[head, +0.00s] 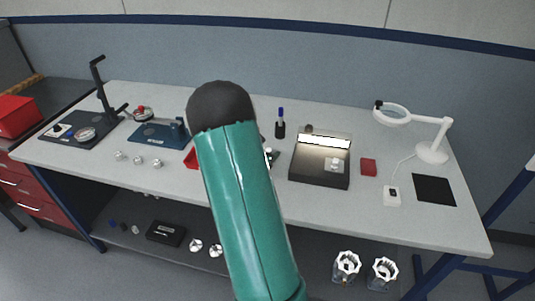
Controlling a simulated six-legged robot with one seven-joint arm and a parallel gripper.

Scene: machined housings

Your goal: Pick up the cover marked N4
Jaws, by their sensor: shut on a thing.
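My green arm with a dark rounded joint fills the middle of the head view, and my gripper is hidden behind it. Small silver round parts stand on the front left of the bench: one at the left (119,155), one in the middle (138,160) and one at the right (158,163). Two silver discs, a left one (196,245) and a right one (215,251), lie on the lower shelf. No N4 mark is legible on any of these, so I cannot tell which is the cover. A small dark and pale thing (271,155) shows partly beside my arm, too unclear to name.
On the bench (330,218) stand a black stand (103,90), a blue fixture (155,133), a lit inspection box (318,172), a red block (368,167), a ring lamp (433,152) and a black mat (434,190). Two pale housings (346,266) sit below at right. The front right bench is clear.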

